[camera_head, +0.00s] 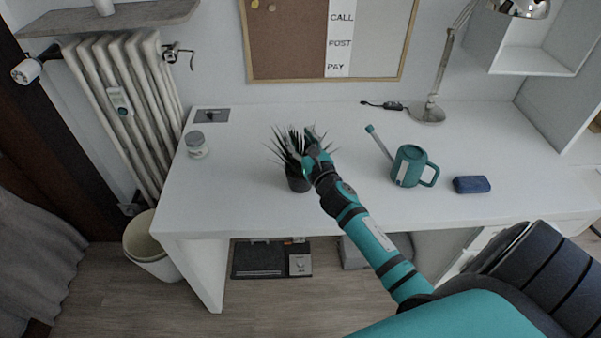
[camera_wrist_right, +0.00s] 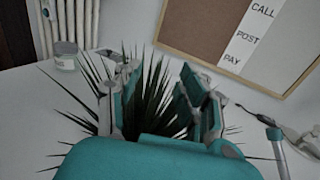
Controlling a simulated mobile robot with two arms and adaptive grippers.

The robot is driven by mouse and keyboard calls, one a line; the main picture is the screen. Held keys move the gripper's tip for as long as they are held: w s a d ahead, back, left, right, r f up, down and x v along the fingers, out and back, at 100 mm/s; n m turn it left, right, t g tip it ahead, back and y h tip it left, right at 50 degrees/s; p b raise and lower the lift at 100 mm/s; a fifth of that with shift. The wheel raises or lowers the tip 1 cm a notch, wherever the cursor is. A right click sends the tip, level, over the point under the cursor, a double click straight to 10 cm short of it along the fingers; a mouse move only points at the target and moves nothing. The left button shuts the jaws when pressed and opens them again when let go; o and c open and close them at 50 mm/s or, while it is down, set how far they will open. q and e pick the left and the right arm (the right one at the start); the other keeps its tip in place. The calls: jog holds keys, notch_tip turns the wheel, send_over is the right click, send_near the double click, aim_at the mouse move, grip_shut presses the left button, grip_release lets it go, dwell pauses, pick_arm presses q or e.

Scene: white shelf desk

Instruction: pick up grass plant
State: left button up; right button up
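The grass plant (camera_head: 298,183) stands upright on the white desk, in a dark pot with spiky dark green leaves. Its leaves also show in the right wrist view (camera_wrist_right: 152,105), and its pot is hidden there. My right gripper (camera_head: 312,148) is over the plant's right side, at leaf height above the pot. In the right wrist view my right gripper (camera_wrist_right: 160,85) has its fingers spread wide, with leaves between and around them. I cannot tell whether the fingers touch the leaves. My left gripper is not in view.
A teal watering can (camera_head: 409,166) and a blue box-like item (camera_head: 471,184) stand to the right on the desk (camera_head: 240,205). A small jar (camera_head: 196,144) is at the left. A lamp (camera_head: 427,112) stands behind. The desk front left of the plant is clear.

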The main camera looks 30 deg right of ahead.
grip_shut()
jog(key=shift+r, duration=0.1)
